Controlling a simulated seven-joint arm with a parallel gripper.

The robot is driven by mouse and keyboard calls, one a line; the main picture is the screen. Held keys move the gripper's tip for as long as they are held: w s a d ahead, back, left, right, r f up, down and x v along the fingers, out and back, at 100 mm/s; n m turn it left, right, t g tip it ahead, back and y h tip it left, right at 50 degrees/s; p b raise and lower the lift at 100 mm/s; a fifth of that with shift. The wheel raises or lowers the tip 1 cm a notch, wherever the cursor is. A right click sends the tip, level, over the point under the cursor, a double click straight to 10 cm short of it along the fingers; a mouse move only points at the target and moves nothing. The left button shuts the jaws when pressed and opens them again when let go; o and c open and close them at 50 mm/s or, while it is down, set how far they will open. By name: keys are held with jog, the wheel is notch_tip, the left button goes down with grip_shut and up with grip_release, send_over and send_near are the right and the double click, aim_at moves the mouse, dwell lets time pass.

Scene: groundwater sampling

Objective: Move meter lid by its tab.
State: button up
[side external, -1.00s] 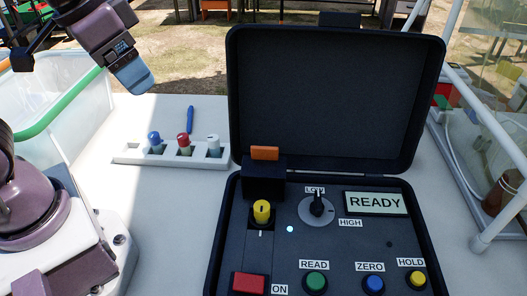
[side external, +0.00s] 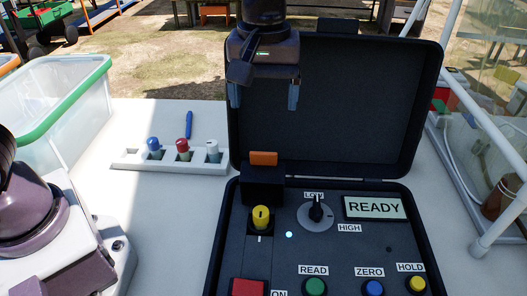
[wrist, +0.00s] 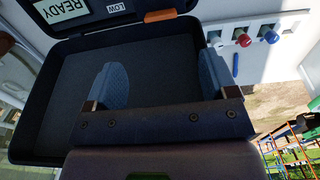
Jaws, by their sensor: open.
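The small black meter lid (side external: 262,183) stands upright behind a yellow-capped vial (side external: 261,217) seated in the meter's left part. An orange tab (side external: 263,158) is on the lid's top edge; it also shows in the wrist view (wrist: 160,15). My gripper (side external: 264,100) points down in front of the open case lid, above the tab and apart from it. Its two blue fingers are spread, with nothing between them. In the wrist view my gripper (wrist: 162,72) is open over the dark case lid, and the tab lies beyond the fingertips.
The large case lid (side external: 360,105) stands open behind the panel. A white rack (side external: 170,160) with blue, red and white capped vials and a blue pen (side external: 189,125) are to the left. A green-rimmed bin (side external: 70,120) is farther left. A framed clear enclosure (side external: 480,140) is at right.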

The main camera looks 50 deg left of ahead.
aim_at(264, 154)
notch_tip(264, 154, down, 12)
jog(key=shift+f, duration=0.15)
dwell(0.3)
jog(key=c, duration=1.3)
jog(key=shift+s+d, duration=0.1)
